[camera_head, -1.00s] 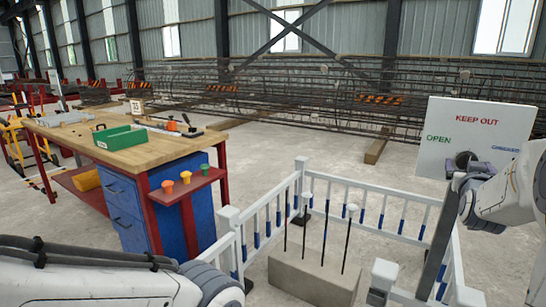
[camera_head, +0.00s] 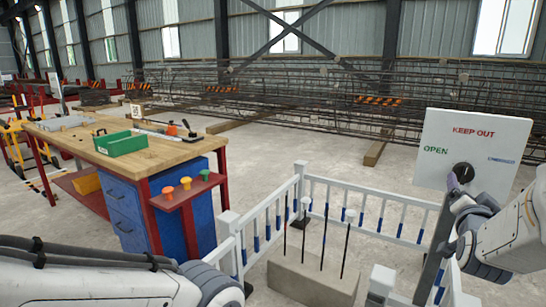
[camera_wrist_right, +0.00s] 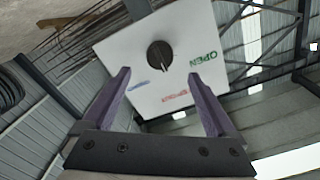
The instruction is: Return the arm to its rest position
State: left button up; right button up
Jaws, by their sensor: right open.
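A white sign panel (camera_head: 440,170) with red "KEEP OUT", green "OPEN" and a small blue word stands at the right on a grey post. A dark round knob (camera_head: 463,173) sits on its face. My right gripper (camera_head: 452,182) is open and in front of the panel, just below the knob. In the right wrist view the purple fingers (camera_wrist_right: 159,75) are spread with nothing between them. The knob (camera_wrist_right: 160,55) shows beyond their tips, apart from both fingers. My left arm enters at lower left; its gripper is out of view.
A white fence (camera_head: 370,205) runs close around a concrete block (camera_head: 310,278) with several upright dark rods. A wooden workbench (camera_head: 150,152) with a green tray (camera_head: 120,146) stands at the left. Rebar cages (camera_head: 290,100) lie behind.

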jog(key=shift+v, duration=1)
jog(key=shift+f, duration=0.1)
